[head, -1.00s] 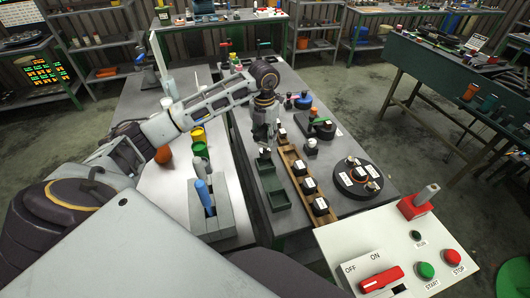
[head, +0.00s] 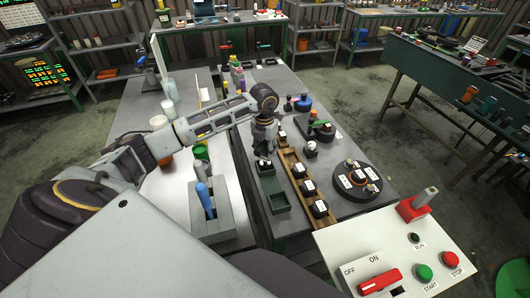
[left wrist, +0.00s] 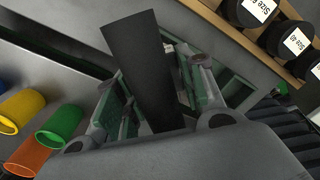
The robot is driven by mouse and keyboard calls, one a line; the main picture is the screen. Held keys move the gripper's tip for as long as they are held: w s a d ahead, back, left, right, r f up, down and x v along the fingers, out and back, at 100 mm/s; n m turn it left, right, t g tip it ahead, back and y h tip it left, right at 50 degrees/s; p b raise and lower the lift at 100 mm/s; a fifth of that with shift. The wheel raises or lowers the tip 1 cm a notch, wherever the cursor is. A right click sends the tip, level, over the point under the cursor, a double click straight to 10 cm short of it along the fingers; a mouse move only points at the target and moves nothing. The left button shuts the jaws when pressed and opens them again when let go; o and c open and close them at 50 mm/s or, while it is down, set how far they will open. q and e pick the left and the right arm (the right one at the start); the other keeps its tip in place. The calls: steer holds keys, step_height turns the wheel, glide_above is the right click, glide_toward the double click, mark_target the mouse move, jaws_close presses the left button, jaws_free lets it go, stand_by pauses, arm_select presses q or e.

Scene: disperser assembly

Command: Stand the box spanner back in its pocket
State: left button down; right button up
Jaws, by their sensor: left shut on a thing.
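My left gripper (head: 265,150) points down over the far end of the green two-compartment tray (head: 280,201). In the left wrist view the left gripper (left wrist: 155,85) has its greenish fingers on either side of a long dark bar (left wrist: 145,65), which I take to be the box spanner. In the head view the hand largely hides it; a small pale piece shows at the fingertips. I cannot tell which pocket is the spanner's. My right gripper is not in view.
A wooden rack (head: 297,173) of labelled black parts runs along the tray's right side. A black round fixture (head: 357,182) sits farther right. A control panel (head: 390,250) is at the front right.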

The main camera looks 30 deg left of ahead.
arm_select(q)
steer(key=shift+f, duration=0.75)
steer(key=c, duration=0.9)
jaws_free()
steer(key=shift+f, duration=0.15)
steer(key=shift+r, duration=0.2)
steer(key=shift+a+r+b, duration=0.15)
steer(key=shift+r+b, duration=0.8)
steer(key=shift+r, duration=5)
